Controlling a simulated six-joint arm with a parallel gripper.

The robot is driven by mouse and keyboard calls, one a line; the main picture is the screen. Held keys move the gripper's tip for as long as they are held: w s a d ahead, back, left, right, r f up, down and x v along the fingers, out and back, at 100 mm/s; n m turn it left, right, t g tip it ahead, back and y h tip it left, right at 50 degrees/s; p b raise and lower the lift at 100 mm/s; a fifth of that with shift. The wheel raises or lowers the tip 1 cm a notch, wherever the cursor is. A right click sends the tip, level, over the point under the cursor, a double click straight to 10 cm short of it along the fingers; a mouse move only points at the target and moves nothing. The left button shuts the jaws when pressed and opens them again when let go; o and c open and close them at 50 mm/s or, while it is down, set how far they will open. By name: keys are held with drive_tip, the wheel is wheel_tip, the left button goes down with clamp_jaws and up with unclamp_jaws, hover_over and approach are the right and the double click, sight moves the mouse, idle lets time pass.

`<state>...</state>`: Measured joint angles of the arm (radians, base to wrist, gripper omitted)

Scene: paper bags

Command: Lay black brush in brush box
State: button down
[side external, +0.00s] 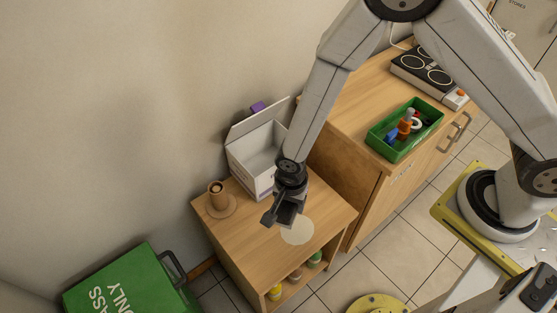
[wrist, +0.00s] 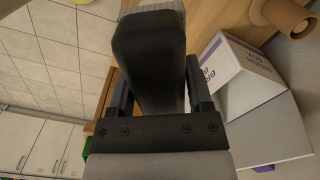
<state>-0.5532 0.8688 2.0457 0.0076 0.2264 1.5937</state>
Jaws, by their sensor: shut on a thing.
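My gripper (side external: 278,214) hangs above the small wooden table, in front of the box, pointing down. In the wrist view my gripper (wrist: 153,68) is shut on the black brush (wrist: 148,50), a dark rounded block with a paler grey edge. The brush is hard to tell from the dark fingers in the side view. The white brush box (side external: 250,179) stands on the table against the wall, with its lid up and its inside looking empty. The box (wrist: 222,62) with purple lettering also shows at the right of the wrist view, apart from the brush.
On the table (side external: 263,243) are a brown cup-like object (side external: 218,197) on a round base and a pale disc (side external: 297,231). A wooden cabinet (side external: 343,168) with a green tray (side external: 391,154) and hotplate (side external: 425,68) stands right. A green bin (side external: 130,283) is lower left.

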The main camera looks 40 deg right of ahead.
drive_tip(key=w+d+m, duration=0.2)
drive_tip(key=w+d, duration=0.2)
drive_tip(key=w, duration=0.3)
drive_tip(key=w+d+r+m, duration=0.1)
drive_tip(key=w+d+m, duration=0.1)
drive_tip(key=w+d, duration=0.35)
drive_tip(key=w+d+m, duration=0.2)
drive_tip(key=w, duration=0.6)
drive_tip(key=shift+a+f, duration=0.15)
drive_tip(key=shift+f, duration=2.25)
drive_tip(key=shift+f, duration=0.25)
drive_tip(key=shift+f, duration=2.35)
